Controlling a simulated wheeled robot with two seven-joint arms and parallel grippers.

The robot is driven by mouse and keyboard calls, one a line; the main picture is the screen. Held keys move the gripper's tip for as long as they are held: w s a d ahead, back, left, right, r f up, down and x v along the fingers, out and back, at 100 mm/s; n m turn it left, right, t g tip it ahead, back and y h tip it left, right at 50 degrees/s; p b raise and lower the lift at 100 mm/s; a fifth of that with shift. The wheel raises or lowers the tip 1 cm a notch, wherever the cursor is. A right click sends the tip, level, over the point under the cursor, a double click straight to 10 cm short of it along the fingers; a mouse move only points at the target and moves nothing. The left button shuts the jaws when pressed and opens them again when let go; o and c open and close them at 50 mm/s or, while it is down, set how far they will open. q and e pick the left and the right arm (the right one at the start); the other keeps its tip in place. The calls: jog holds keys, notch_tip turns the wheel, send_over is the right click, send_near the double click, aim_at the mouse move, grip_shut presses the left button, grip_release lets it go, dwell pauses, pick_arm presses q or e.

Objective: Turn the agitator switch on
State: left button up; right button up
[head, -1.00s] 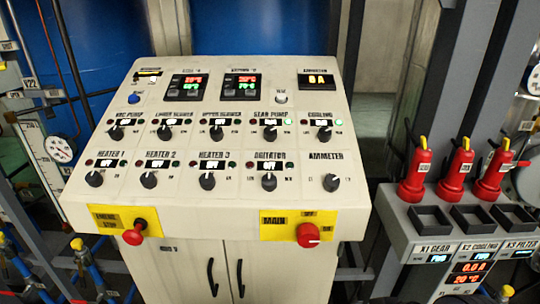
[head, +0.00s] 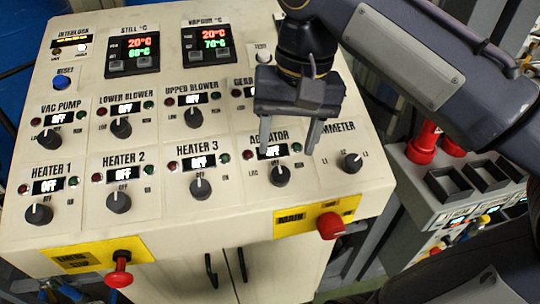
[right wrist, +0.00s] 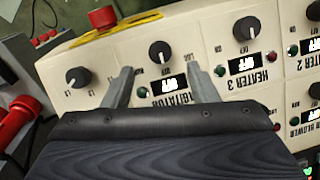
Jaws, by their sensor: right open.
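The agitator switch (head: 279,176) is a black rotary knob under the AGITATOR label on the sloped cream panel (head: 150,205). Its small display reads OFF, and the knob's pointer is near the top. In the right wrist view the same knob (right wrist: 160,54) shows upside down, between and beyond my fingertips. My right gripper (head: 291,150) is open and empty, above the agitator label and just behind the knob in the head view. It also shows in the right wrist view (right wrist: 160,82), with no visible contact with the knob. My left gripper is not in view.
The heater 3 knob (head: 200,188) and ammeter knob (head: 351,163) flank the agitator switch. A red main knob (head: 331,226) and a red emergency stop (head: 119,274) stick out along the front edge. Black trays (head: 450,184) and red handles (head: 424,142) stand at the right.

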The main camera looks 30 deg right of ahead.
aim_at(281, 174)
jog(key=f, duration=0.6)
jog(key=shift+w+a+f, duration=0.15)
jog(key=shift+a+f, duration=0.15)
jog(key=shift+f, duration=0.05)
jog(key=c, duration=1)
jog(key=shift+o, duration=0.2)
jog(key=m+t+y, duration=0.1)
jog(key=m, duration=0.4)
jog(key=shift+d+b, duration=0.1)
jog(key=shift+b, duration=0.2)
jog(key=m+t, duration=0.1)
jog(key=m, duration=0.2)
jog(key=m+t+y, duration=0.1)
jog(key=m, duration=0.2)
jog(key=shift+s+t, duration=0.2)
jog(key=shift+t, duration=0.1)
jog(key=shift+m, duration=0.3)
